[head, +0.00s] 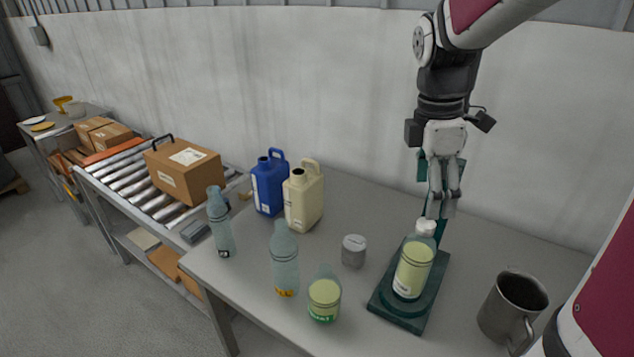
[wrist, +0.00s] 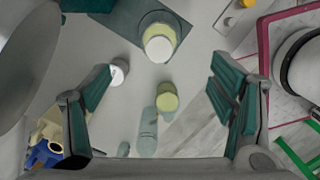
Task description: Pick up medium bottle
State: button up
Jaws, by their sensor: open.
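Several bottles stand upright on the grey table; I cannot tell for certain which is the medium one. One with a yellow-green label and white cap (head: 415,265) stands on a dark green base; its cap shows in the wrist view (wrist: 158,47). A clear bottle (head: 285,262) stands near the front edge, and another clear bottle (head: 221,228) is further left. A short bottle with green liquid (head: 324,298) is at the front. My gripper (head: 443,203) is open and empty, high above the table behind the based bottle. The wrist view shows its spread fingers (wrist: 160,100).
A grey can (head: 354,250) stands mid-table. Blue (head: 268,185) and cream (head: 303,197) jugs are at the back left. A metal mug (head: 512,305) is at the right. A roller conveyor with a cardboard box (head: 184,172) is beyond the table's left edge.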

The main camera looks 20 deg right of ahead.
aim_at(422, 244)
jog(key=shift+w+d+f, duration=0.1)
jog(key=shift+w+f, duration=0.1)
jog(key=shift+f, duration=0.2)
jog(key=f, duration=0.8)
jog(key=d+f, duration=0.1)
jog(key=f, duration=0.4)
jog(key=shift+s+d, duration=0.1)
jog(key=shift+s, duration=0.3)
grip_shut()
jog(key=shift+r, duration=0.1)
